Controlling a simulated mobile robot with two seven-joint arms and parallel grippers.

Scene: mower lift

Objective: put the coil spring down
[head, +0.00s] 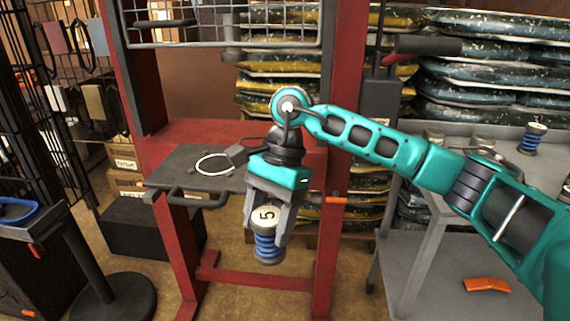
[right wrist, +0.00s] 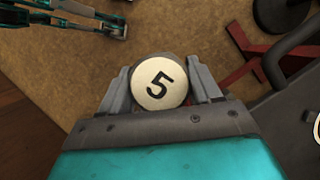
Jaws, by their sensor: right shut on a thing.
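The coil spring (head: 266,243) is blue, with a pale round top marked 5. My right gripper (head: 265,222) is shut on it and holds it about upright in the air, in front of the red frame. In the right wrist view, the spring's marked top (right wrist: 160,84) sits between the two grey fingers (right wrist: 160,95), with brown floor behind it. Its coils are hidden there. My left gripper is not clearly visible in the head view.
A dark platform (head: 172,168) with a white ring (head: 214,164) stands at left of the gripper. A grey cart (head: 455,190) at right carries another blue spring (head: 533,138). An orange piece (head: 487,285) lies on its lower shelf. Stacked bags (head: 490,60) fill the back.

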